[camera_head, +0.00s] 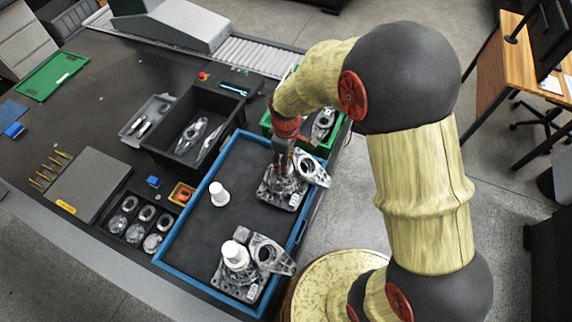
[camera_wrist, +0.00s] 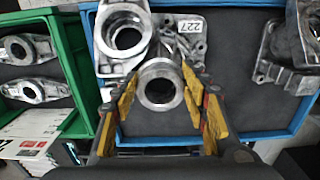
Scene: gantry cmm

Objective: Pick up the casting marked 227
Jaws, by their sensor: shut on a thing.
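The casting marked 227 (camera_wrist: 197,48) is grey metal, with a flat plate, a white label reading 227 and a round, hollow neck (camera_wrist: 160,86). In the head view this casting (camera_head: 284,194) is at the right part of the blue-rimmed tray. My gripper (camera_wrist: 162,98) is shut on the neck, one yellow-padded finger on each side; in the head view my gripper (camera_head: 283,162) comes down from above. A ringed flange (camera_wrist: 122,38) lies against the casting's left side in the wrist view. I cannot tell whether the casting touches the tray floor.
The blue-rimmed tray (camera_head: 184,222) also holds another casting (camera_head: 238,284) at the front and a white cylinder (camera_head: 219,194). A green bin (camera_head: 333,137) with metal parts stands close behind my gripper. A black bin (camera_head: 165,160) is left of it. The tray's middle is clear.

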